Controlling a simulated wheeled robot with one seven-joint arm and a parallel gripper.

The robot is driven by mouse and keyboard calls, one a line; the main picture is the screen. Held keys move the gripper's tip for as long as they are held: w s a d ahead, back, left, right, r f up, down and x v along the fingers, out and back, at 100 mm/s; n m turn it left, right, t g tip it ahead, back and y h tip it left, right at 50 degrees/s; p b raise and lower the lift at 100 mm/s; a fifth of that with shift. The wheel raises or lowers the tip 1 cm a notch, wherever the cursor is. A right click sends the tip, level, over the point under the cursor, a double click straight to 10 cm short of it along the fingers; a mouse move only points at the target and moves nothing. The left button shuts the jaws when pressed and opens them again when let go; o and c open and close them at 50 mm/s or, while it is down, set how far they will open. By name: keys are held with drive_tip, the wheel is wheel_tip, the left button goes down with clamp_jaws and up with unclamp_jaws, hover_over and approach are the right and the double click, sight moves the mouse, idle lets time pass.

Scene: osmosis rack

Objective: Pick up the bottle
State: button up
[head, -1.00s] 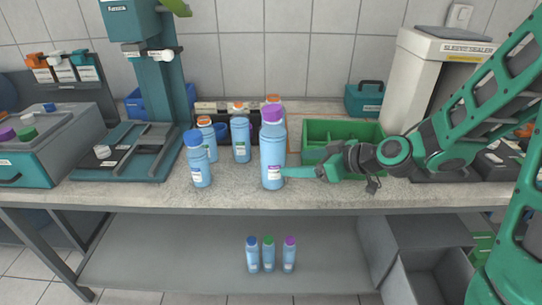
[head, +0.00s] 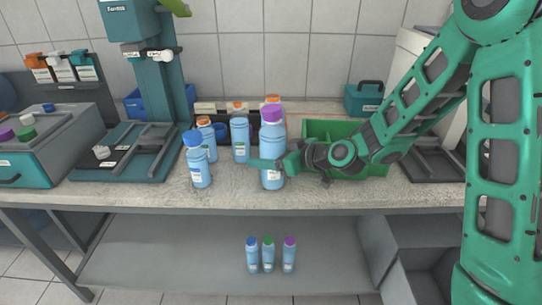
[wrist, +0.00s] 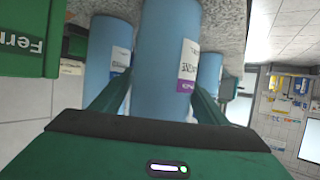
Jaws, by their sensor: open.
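A light blue bottle with a purple cap (head: 272,178) stands upright near the front of the counter. In the wrist view the bottle (wrist: 166,60) is between the two open fingers of my gripper (wrist: 158,100). Its label shows there; its cap does not. Whether the fingers touch it cannot be told. A blue-capped bottle (head: 199,168) stands to its left. Orange-capped bottles (head: 240,138) stand behind, one mostly hidden by the purple-capped bottle.
A green bin (head: 318,128) sits behind my wrist. A teal stand (head: 125,150) and a box with coloured knobs (head: 30,160) are at the left. Three small bottles (head: 268,256) stand on the lower shelf. The counter's front strip (head: 230,197) is clear.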

drive_tip(key=shift+x, duration=0.85)
drive_tip(key=shift+c, duration=0.3)
drive_tip(key=shift+r, duration=0.1)
drive_tip(key=c, duration=1.4)
drive_tip(key=shift+c, duration=0.2)
